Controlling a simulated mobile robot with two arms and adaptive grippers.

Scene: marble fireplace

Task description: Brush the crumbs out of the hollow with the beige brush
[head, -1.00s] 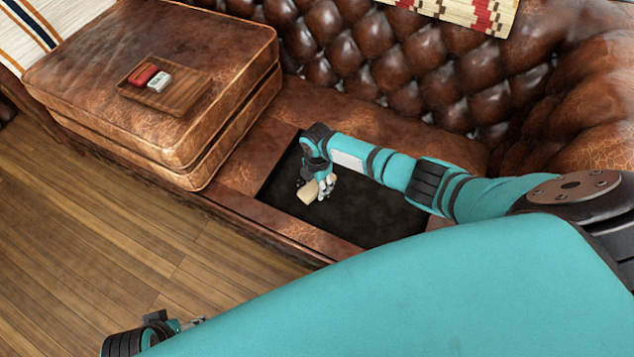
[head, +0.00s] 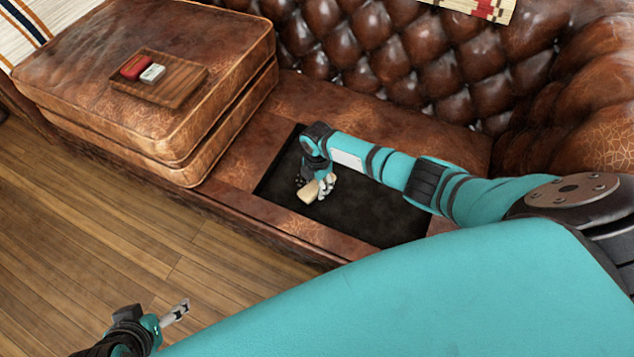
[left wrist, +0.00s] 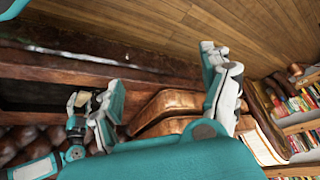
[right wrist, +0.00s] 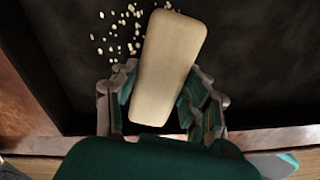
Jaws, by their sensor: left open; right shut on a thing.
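The beige brush (head: 308,195) is held in my right gripper (head: 323,184), inside the dark hollow (head: 375,215) in the sofa seat. In the right wrist view the brush (right wrist: 170,60) lies between the fingers of my right gripper (right wrist: 160,98), slightly tilted. Pale crumbs (right wrist: 122,30) are scattered on the dark hollow floor, to the left of the brush's far part. Its bristles are hidden. My left gripper (head: 180,312) is open and empty over the wooden floor, far from the hollow. Its spread fingers (left wrist: 165,82) also show in the left wrist view.
Stacked leather cushions (head: 150,70) stand left of the hollow. A wooden tray (head: 180,85) on top holds a red block (head: 136,67) and a white block (head: 152,73). The tufted backrest (head: 400,60) rises behind. A leather rim surrounds the hollow; the wooden floor (head: 90,230) is clear.

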